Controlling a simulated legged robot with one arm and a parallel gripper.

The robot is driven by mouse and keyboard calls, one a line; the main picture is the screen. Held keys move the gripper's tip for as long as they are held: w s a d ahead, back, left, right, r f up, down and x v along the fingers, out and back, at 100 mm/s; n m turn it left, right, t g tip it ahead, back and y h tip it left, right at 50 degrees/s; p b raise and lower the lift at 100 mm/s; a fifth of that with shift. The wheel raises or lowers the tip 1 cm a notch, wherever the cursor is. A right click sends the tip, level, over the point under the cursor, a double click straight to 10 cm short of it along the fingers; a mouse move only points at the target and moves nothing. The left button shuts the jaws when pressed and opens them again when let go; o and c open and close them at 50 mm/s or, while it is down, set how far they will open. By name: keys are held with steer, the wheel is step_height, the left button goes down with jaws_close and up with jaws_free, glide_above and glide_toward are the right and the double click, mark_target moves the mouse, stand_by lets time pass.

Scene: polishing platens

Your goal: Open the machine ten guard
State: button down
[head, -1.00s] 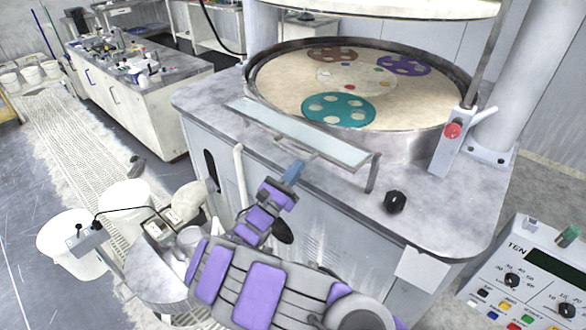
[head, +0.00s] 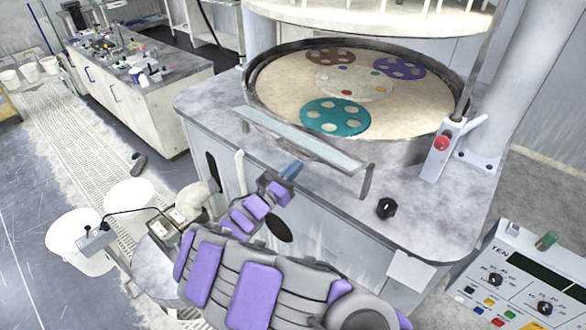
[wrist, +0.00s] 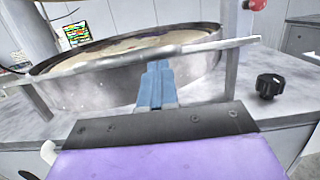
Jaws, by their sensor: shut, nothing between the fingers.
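The machine marked TEN has a long, clear guard panel (head: 300,138) across the front of its round basin, carried on a short post at the right end. The guard's near edge (wrist: 205,47) crosses the wrist view as a grey bar. My gripper (head: 292,168) is shut and empty, just in front of and below the middle of the guard. In the wrist view its blue fingertips (wrist: 158,68) reach up to the bar and overlap it; I cannot tell whether they touch. The guard's handle is not clearly visible now.
The basin (head: 455,105) holds teal, purple and brown carriers under a raised upper plate (head: 370,22). A red button post (head: 441,146) and black knob (head: 386,208) stand right. The TEN control panel (head: 520,275) is lower right. White buckets (head: 80,240) stand lower left.

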steer(key=s+a+f+p, duration=0.1)
steer(key=s+a+f, duration=0.5)
steer(key=s, duration=0.3)
steer(key=shift+a+f, duration=0.15)
steer(key=shift+a, duration=0.4)
steer(key=shift+d, duration=0.1)
